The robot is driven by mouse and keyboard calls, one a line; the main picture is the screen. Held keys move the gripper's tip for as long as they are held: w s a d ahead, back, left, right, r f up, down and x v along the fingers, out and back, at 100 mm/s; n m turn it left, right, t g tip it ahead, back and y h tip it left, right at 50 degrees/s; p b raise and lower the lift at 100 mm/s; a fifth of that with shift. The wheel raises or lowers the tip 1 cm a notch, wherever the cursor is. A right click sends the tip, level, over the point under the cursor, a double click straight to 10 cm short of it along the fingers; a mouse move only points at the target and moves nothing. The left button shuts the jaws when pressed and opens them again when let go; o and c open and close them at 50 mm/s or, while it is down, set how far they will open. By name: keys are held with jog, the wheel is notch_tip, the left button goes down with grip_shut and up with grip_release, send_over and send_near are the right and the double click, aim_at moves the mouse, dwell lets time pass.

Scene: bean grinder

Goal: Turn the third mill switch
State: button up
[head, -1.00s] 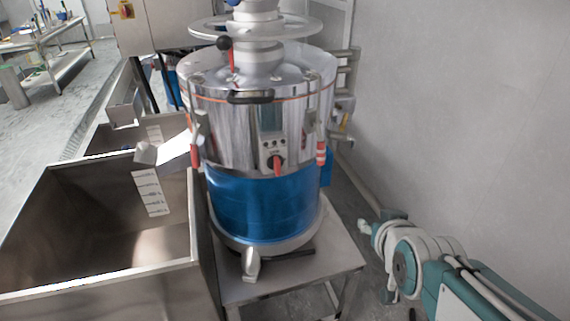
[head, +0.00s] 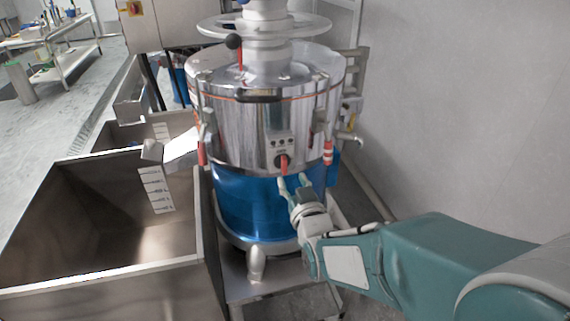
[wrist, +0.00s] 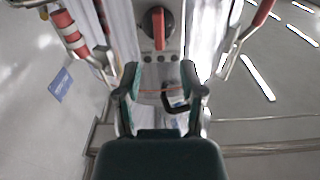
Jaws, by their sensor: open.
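The mill (head: 240,125) is a steel drum with a blue lower part on a metal stand. Its switch (head: 283,161) is a red-handled rotary knob on a small grey panel at the drum's front. My gripper (head: 293,180) is just below the switch in the head view, open and empty. In the wrist view the red switch (wrist: 158,26) is at the top centre, and my gripper (wrist: 160,75) has its two fingers spread below it in the picture. The fingers appear apart from the knob. I cannot tell which mill switch counts as the third.
A steel bin (head: 100,215) stands to the left of the mill, with a chute (head: 180,149) above it. Red-handled clamps (head: 328,152) sit on the drum's side. A black-knobbed lever (head: 234,43) rises from the lid. A bare wall (head: 470,110) is on the right.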

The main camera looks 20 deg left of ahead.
aim_at(286, 165)
jog(key=x, duration=0.6)
jog(key=shift+w+a, duration=0.15)
jog(key=shift+w, duration=0.15)
grip_shut()
